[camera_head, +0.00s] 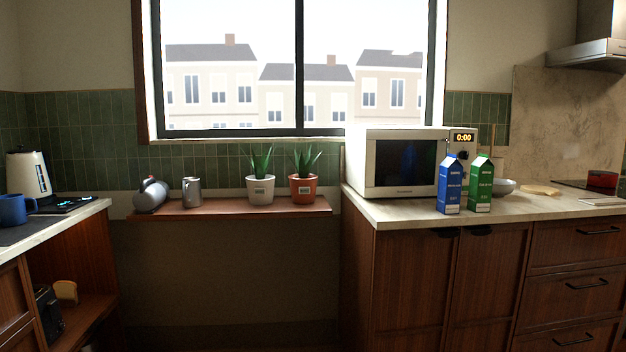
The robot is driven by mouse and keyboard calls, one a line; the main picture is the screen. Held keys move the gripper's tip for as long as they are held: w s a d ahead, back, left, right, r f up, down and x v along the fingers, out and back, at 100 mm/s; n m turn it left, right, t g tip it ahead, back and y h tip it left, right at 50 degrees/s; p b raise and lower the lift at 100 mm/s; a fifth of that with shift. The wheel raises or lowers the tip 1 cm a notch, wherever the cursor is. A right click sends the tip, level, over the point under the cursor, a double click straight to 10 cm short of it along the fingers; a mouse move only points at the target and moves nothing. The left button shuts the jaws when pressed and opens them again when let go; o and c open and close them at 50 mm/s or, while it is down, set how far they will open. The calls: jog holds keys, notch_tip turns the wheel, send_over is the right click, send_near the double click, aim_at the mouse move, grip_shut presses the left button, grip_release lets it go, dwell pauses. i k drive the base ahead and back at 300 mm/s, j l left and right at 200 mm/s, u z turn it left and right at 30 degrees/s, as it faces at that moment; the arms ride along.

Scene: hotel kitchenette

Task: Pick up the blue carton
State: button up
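The blue carton (450,185) stands upright on the right-hand counter, near its front edge and in front of the right part of the microwave. A green carton (481,184) of similar shape stands upright just to its right, with a narrow gap between them. My gripper is not in view.
The white microwave (400,190) stands behind the blue carton on the counter (393,212). The counter left of the blue carton is clear. A wooden shelf (228,208) holds two potted plants, a metal mug and a grey bottle-like object.

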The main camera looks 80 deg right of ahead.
aim_at(451, 173)
jog(key=z, duration=3.45)
